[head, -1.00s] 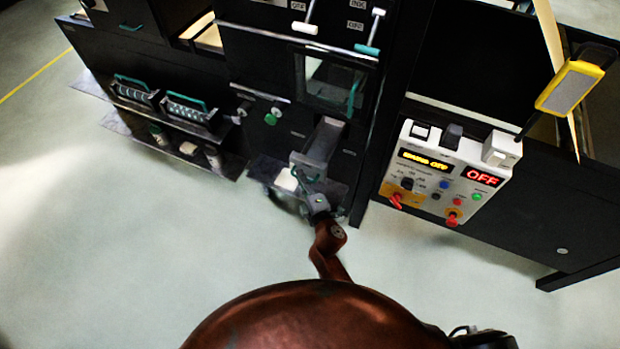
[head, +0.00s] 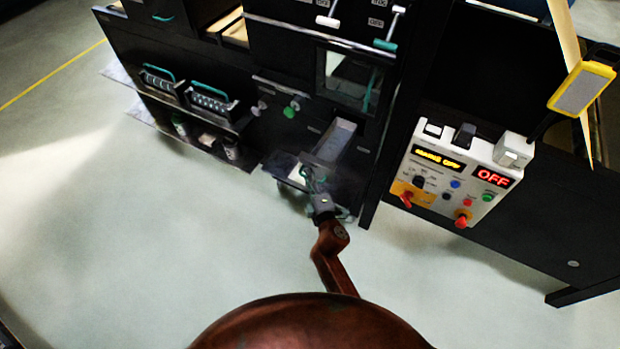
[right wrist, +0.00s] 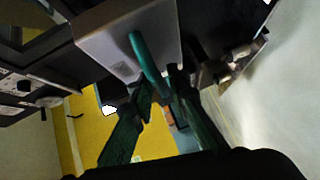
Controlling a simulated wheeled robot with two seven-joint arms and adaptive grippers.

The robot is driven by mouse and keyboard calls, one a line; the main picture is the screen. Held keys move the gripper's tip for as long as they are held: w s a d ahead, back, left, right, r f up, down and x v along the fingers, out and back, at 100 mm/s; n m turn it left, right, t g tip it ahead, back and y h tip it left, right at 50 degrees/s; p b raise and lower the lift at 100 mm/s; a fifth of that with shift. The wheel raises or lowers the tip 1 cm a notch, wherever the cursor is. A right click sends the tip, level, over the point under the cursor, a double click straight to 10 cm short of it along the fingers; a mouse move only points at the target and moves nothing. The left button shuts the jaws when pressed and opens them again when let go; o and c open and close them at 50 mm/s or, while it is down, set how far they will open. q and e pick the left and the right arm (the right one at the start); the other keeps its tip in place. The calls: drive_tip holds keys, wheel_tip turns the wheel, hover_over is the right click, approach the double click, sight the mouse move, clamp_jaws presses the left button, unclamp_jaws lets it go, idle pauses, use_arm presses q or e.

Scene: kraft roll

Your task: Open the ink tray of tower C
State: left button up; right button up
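The grey ink tray (head: 338,140) sticks out from the front of the dark tower, with its inside showing from above. In the right wrist view its pale front (right wrist: 108,42) fills the upper middle, with a teal bar handle (right wrist: 146,60) across it. My right gripper (head: 317,181) is at the front of the tray. In the right wrist view its dark green fingers (right wrist: 161,88) close in on both sides of the handle's near end. They look shut on it, though contact is partly hidden. My left gripper is out of view. The tower's letter cannot be read.
Shelves with teal-handled units (head: 210,102) are on the left. A dark ledge (head: 281,166) lies beside the tray. The pale floor (head: 130,230) is clear.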

drive_tip(key=shift+o, duration=1.1)
drive_tip(key=shift+a, duration=0.1)
drive_tip(key=shift+s, duration=0.1)
drive_tip(key=v, duration=1.1)
drive_tip(key=shift+s, duration=0.35)
